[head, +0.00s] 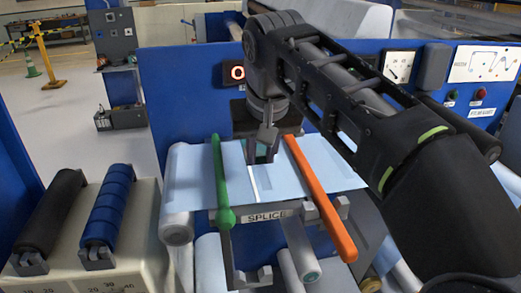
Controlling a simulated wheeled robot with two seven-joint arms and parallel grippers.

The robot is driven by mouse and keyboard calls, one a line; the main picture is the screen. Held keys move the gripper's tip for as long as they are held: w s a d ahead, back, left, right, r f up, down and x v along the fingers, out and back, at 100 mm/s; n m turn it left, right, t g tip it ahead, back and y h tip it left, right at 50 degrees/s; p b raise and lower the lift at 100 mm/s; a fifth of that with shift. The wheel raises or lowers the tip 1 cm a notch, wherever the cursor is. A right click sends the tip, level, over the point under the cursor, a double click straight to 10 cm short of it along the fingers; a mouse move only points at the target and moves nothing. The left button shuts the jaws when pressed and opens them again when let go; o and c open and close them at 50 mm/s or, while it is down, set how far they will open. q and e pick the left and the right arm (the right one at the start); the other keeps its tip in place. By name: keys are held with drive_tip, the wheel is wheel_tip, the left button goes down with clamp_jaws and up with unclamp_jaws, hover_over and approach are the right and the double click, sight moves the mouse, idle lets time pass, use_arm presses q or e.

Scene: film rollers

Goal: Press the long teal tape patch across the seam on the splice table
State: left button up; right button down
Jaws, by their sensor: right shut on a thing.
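The splice table (190,188) is a pale blue surface with a SPLICE label on its front edge. A narrow white seam line (253,184) runs front to back on it, between a green bar and an orange bar. My right gripper (262,158) points down over the table, at the back end of the visible seam. It is shut on a small teal piece, apparently the teal tape patch (262,149), mostly hidden by the fingers. I cannot tell whether the patch touches the table. My left gripper is not in view.
The green bar (220,180) and the orange bar (318,195) lie across the table on either side of the seam. A black roller (54,209) and a blue roller (108,205) rest on a stand at left. A blue panel (185,85) rises behind the table.

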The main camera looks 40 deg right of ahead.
sight(261, 187)
drive_tip(key=shift+f+b, duration=0.85)
drive_tip(key=shift+f, duration=0.6)
drive_tip(key=shift+f+b, duration=1.15)
drive_tip(key=shift+f, duration=0.2)
drive_tip(key=shift+f, duration=0.35)
drive_tip(key=c, duration=1.1)
unclamp_jaws()
drive_tip(key=shift+a, duration=0.1)
drive_tip(key=shift+c, duration=0.2)
drive_tip(key=shift+s, duration=0.15)
